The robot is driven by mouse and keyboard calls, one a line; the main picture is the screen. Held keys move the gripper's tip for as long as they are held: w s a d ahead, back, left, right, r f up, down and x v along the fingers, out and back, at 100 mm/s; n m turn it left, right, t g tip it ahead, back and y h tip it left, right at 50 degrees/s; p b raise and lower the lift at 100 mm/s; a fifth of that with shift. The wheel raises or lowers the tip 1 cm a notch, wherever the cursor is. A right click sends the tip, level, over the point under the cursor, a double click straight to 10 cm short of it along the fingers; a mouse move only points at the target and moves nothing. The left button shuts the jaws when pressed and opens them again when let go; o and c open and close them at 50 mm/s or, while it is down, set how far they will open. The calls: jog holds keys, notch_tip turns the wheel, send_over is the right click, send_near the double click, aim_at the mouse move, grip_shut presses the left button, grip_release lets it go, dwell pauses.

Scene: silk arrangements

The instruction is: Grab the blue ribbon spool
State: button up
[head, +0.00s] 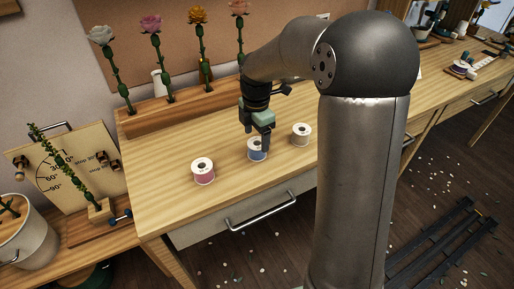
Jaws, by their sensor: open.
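The blue ribbon spool (257,153) stands on the wooden table, white-rimmed with blue ribbon, between two other spools. My gripper (258,141) points down directly at it. Its fingers overlap the top of the spool in the head view, and part of the spool is hidden behind them. The gripper is open. I cannot tell whether the fingers touch the spool or straddle it.
A pink ribbon spool (203,173) stands to the left and a pale spool (301,134) to the right. Silk flowers stand in a wooden rack (180,110) at the back. The table (160,195) is clear at the front left.

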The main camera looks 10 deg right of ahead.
aim_at(255, 154)
jog(key=shift+w+d+f+p, duration=0.1)
jog(key=shift+f+p, duration=0.15)
jog(key=shift+f, duration=1.1)
jog(key=shift+w+d+f+p, duration=0.1)
jog(key=shift+f+p, duration=0.15)
jog(key=shift+f, duration=1.05)
jog(key=c, duration=1.1)
